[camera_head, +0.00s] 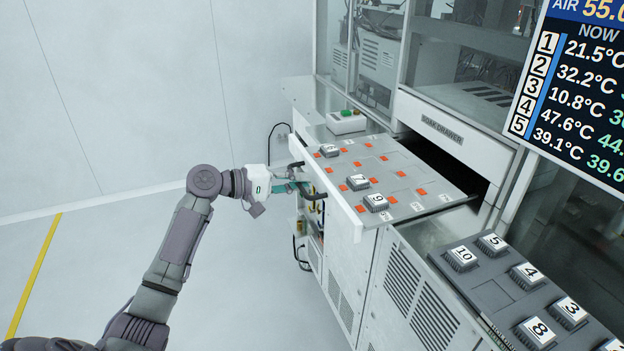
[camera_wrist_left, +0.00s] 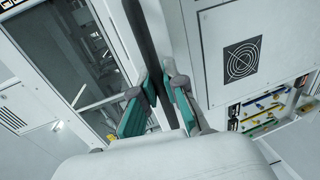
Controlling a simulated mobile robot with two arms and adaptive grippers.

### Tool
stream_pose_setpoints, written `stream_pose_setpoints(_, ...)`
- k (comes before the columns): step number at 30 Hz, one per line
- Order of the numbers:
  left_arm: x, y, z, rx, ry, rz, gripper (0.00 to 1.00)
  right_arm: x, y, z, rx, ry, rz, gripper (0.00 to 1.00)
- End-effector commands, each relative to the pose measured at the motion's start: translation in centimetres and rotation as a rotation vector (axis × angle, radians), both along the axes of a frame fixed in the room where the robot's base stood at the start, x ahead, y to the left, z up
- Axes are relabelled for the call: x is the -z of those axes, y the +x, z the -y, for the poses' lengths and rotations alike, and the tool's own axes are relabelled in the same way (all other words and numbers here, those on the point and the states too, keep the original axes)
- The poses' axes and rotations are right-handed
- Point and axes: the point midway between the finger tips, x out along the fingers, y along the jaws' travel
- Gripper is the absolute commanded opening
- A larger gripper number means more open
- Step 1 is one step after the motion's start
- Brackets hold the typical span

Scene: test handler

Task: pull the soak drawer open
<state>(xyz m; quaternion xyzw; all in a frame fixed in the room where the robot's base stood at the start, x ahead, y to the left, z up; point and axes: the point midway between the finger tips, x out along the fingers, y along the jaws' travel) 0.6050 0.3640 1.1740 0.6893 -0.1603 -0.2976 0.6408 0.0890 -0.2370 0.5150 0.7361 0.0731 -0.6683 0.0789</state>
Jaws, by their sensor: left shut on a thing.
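The soak drawer (camera_head: 395,199) is pulled out from the machine under the label "SOAK DRAWER" (camera_head: 442,130). Its grey top has orange squares, and several numbered blocks sit on it, among them block 9 (camera_head: 376,201). My left gripper (camera_head: 300,187) is at the drawer's front, shut on the dark drawer handle (camera_head: 317,194). In the left wrist view the teal fingers (camera_wrist_left: 160,105) lie on both sides of the dark handle bar (camera_wrist_left: 150,60). The fingers partly hide the handle. My right gripper is not in view.
A grey tray (camera_head: 482,285) with several numbered blocks is at the lower right. A small box with green and red buttons (camera_head: 346,122) stands behind the drawer. A temperature screen (camera_head: 580,90) hangs at the upper right. Clear floor (camera_head: 110,240) lies left of the machine.

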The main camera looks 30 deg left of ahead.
Motion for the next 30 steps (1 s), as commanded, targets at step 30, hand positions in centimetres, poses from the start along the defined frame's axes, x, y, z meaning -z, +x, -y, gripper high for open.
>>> stream_pose_setpoints(30, -0.1, -1.4, -1.1, -0.002, 0.0, -0.001, 0.22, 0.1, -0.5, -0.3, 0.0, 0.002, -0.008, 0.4)
